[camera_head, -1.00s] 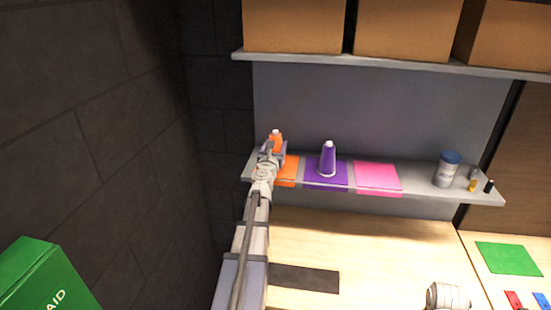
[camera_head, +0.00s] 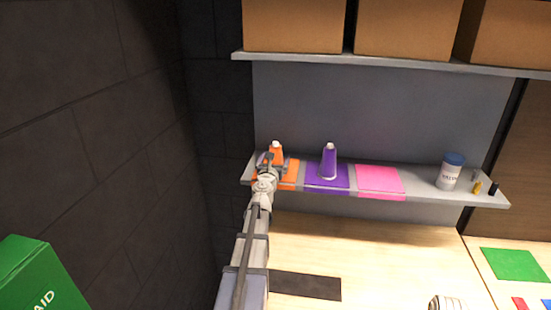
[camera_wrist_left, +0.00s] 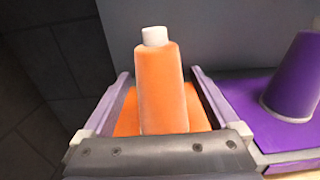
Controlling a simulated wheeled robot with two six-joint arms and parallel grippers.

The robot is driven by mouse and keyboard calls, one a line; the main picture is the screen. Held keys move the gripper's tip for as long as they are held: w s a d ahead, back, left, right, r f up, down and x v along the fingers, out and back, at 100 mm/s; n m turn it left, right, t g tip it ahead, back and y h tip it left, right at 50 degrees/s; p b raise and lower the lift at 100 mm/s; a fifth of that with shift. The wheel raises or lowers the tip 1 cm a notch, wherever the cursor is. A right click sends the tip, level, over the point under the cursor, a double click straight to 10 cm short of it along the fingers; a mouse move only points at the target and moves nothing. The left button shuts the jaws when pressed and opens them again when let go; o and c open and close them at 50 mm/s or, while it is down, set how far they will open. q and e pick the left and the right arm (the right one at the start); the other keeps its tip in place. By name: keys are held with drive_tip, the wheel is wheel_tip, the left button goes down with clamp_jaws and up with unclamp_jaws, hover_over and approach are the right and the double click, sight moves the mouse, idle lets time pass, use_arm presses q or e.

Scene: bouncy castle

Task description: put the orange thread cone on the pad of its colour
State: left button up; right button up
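The orange thread cone (camera_head: 277,149) with a white top stands upright at the left end of the shelf. The orange pad (camera_head: 291,174) shows beside it in the head view. My left gripper (camera_head: 268,166) is at the cone, with one finger on each side. In the left wrist view its fingers (camera_wrist_left: 159,74) are spread, with gaps to the cone.
A purple cone (camera_head: 329,162) stands on the purple pad (camera_head: 313,183), just right of my left gripper. A bare pink pad (camera_head: 380,179) lies farther right, then a jar (camera_head: 450,172). Boxes (camera_head: 292,25) sit on the upper shelf. A dark wall (camera_head: 80,130) is close on the left.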

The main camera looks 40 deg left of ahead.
use_arm(q)
drive_tip(key=shift+r, duration=0.1)
drive_tip(key=shift+s, duration=0.1)
drive_tip(key=v, duration=1.1)
drive_tip(key=shift+s+d, duration=0.2)
drive_tip(key=shift+s, duration=0.15)
drive_tip(key=shift+o, duration=0.2)
drive_tip(key=shift+r, duration=0.1)
